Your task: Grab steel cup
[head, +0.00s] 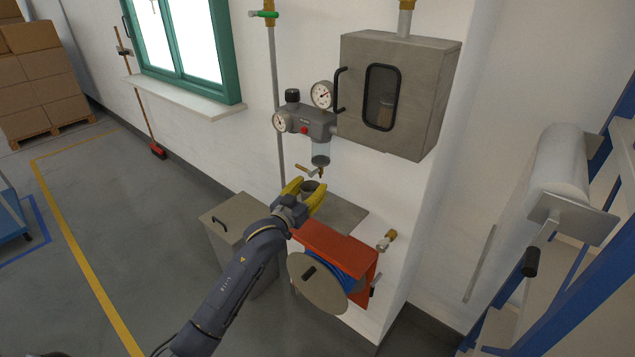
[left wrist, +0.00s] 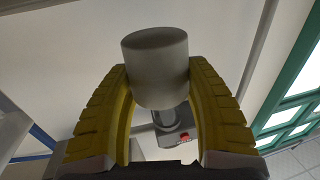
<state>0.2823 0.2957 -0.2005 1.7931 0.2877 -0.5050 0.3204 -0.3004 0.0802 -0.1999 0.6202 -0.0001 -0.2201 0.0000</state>
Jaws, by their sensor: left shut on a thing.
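The steel cup (head: 311,187) is a small grey cylinder between the yellow fingers of my left gripper (head: 305,193) in the head view. In the left wrist view the cup (left wrist: 156,66) sits between the two finger pads of the left gripper (left wrist: 157,90), which touch its sides. My left gripper is shut on the cup. The cup is just below the regulator's clear bowl (head: 321,150) and its small drain tap (head: 312,172). The fingers hide part of the cup in the head view. My right gripper is not in view.
A grey shelf (head: 347,216) lies behind the gripper, against the wall. A red hose reel (head: 335,262) is close to the right of my arm. A grey bin (head: 230,225) stands to the left. A grey cabinet (head: 423,90) hangs above right.

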